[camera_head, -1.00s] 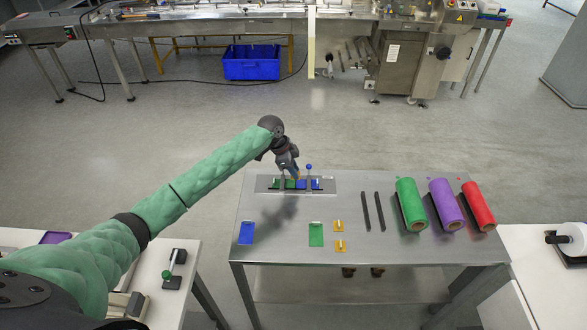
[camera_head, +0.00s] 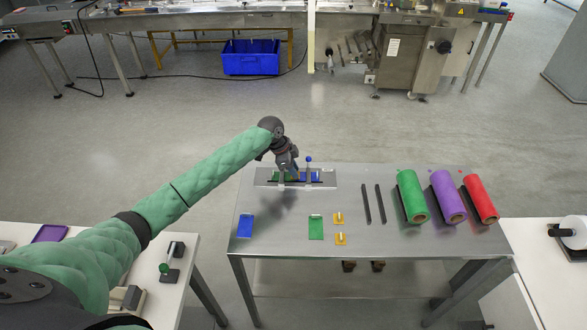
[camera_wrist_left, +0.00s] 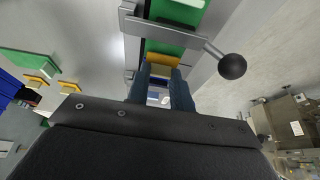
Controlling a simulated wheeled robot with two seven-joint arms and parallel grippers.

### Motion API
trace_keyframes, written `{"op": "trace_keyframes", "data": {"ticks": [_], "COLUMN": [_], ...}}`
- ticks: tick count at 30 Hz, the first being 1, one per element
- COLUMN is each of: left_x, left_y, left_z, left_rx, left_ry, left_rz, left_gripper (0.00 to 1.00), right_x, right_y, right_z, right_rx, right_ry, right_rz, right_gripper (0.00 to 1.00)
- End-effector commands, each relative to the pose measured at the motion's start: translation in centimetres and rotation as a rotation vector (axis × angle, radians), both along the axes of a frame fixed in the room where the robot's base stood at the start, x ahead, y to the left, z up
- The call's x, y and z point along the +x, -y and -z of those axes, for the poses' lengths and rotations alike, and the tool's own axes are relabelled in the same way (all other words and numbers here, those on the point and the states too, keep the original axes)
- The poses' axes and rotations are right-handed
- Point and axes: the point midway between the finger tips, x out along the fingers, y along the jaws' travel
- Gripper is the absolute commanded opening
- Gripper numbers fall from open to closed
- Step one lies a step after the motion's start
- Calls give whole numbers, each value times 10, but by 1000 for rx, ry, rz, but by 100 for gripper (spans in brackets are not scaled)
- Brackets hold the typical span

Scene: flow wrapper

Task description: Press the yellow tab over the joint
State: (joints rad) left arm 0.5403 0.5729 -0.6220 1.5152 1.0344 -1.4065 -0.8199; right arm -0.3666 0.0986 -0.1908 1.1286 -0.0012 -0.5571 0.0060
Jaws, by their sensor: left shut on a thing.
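My left gripper (camera_head: 287,177) is low over the splice plate (camera_head: 262,181) at the back of the steel table. In the wrist view its two fingers (camera_wrist_left: 161,82) are shut on a yellow tab (camera_wrist_left: 164,60). The tab lies across the end of the green film (camera_wrist_left: 168,46), close against it or touching. Blue film (camera_head: 312,177) lies to the right on the plate. A clamp bar (camera_wrist_left: 170,30) with a ball knob (camera_wrist_left: 232,66) crosses the green film beside the fingers. The joint itself is hidden by the tab and fingers. My right gripper is out of view.
Two more yellow tabs (camera_head: 339,218) (camera_head: 340,239), a green sheet (camera_head: 316,228) and a blue sheet (camera_head: 245,226) lie in front. Two dark bars (camera_head: 373,204) and green, purple and red rolls (camera_head: 411,197) (camera_head: 447,197) (camera_head: 480,199) are at right. A blue-knobbed lever (camera_head: 308,160) stands close to my gripper.

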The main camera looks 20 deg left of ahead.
Motion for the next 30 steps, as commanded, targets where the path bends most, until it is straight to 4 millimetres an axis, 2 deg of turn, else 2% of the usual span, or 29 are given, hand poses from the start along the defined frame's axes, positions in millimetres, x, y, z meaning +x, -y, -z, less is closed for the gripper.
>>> {"op": "trace_keyframes", "data": {"ticks": [14, 30], "left_x": [0, 0], "left_y": [0, 0], "left_z": [1, 6], "left_rx": [0, 0], "left_ry": [0, 0], "left_rz": [0, 0], "left_gripper": [2, 2], "right_x": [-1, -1], "right_y": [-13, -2], "right_z": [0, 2], "right_rx": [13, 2], "right_ry": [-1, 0], "right_rz": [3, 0], "right_gripper": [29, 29]}}
